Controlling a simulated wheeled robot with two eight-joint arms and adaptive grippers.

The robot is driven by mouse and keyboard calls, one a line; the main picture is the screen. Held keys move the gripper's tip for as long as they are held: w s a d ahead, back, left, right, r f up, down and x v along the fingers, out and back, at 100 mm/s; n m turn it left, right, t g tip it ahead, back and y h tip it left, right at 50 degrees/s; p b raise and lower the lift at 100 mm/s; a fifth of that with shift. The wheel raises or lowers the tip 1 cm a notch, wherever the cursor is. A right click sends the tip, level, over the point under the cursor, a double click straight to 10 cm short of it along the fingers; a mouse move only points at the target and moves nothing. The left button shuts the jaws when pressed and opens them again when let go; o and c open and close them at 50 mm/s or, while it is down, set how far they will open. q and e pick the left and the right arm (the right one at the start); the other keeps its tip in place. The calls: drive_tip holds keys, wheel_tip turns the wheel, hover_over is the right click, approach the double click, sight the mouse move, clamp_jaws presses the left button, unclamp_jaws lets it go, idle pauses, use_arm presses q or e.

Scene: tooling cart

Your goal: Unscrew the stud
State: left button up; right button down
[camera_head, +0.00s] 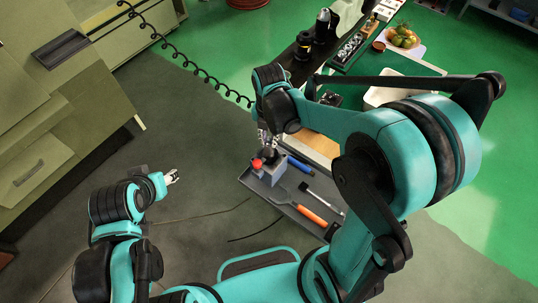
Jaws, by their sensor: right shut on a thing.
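A grey block (267,176) stands at the left end of a dark tray on the cart. A red round part (257,164) shows at its upper left. My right gripper (266,147) points down over the block and is shut on what appears to be the stud at its top. The stud itself is mostly hidden by the fingers and too small to make out. My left gripper (173,177) is out to the left, away from the cart, with its fingers apart and empty.
The tray (285,207) also holds an orange-handled tool (312,216), a blue-handled tool (300,166) and a black-headed tool (306,188). Olive cabinets (40,165) stand at left. Open floor lies between.

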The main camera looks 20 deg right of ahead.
drive_tip(key=n, duration=0.2)
drive_tip(key=shift+n, duration=0.4)
drive_tip(key=c, duration=1.3)
unclamp_jaws()
